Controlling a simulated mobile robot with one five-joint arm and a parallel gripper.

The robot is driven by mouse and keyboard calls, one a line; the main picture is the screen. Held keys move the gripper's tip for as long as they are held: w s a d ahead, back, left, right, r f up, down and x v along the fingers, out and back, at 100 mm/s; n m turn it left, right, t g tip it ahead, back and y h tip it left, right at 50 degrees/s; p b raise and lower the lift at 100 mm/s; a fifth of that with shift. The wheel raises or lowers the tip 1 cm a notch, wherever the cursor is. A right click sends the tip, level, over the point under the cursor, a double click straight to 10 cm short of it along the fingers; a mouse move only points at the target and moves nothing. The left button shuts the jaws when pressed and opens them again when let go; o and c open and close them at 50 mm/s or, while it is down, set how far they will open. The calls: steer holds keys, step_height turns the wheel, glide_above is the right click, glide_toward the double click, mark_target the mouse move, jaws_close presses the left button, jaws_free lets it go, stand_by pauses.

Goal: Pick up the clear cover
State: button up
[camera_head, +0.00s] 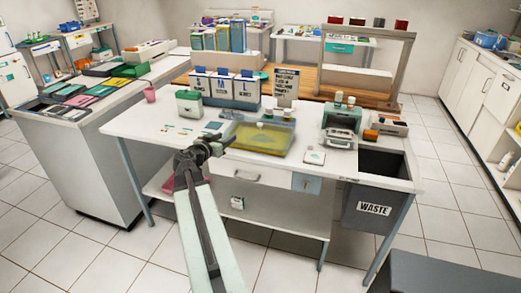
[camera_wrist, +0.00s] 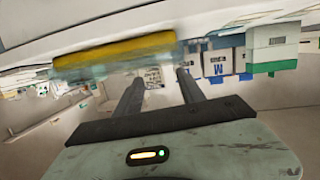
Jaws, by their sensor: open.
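A clear, see-through cover (camera_head: 283,131) shows as a low box around a yellow-green tray (camera_head: 254,140) on the white table. I cannot tell exactly where the cover ends and the tray begins. In the wrist view, a see-through edge with a yellow band (camera_wrist: 115,56) lies beyond and left of my fingers. My gripper (camera_head: 219,144) is at the left end of the tray in the head view, and no contact can be made out. Its two dark fingers (camera_wrist: 159,76) are apart, with nothing held between them.
A green-and-white box (camera_head: 189,104) stands left of the tray. Labelled white boxes (camera_head: 222,87) and a sign (camera_head: 285,88) stand behind. A small white card (camera_head: 315,155) lies to the right, with a grey device (camera_head: 341,138) beyond. A waste bin (camera_head: 375,207) is at the table's right end.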

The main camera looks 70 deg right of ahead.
steer(key=m+g+h+b, duration=0.1)
steer(key=h+b, duration=0.1)
glide_toward(258, 125)
steer(key=d, duration=0.2)
steer(key=s+d, duration=0.1)
steer(key=shift+d+f, duration=0.1)
steer(key=shift+f, duration=0.2)
steer(key=shift+s+d+r, duration=0.1)
steer(key=shift+s+d, duration=0.05)
steer(key=shift+d, duration=1.85)
steer(key=shift+s+d, duration=0.1)
steer(key=shift+d, duration=1.85)
steer(key=shift+a, duration=0.1)
jaws_close()
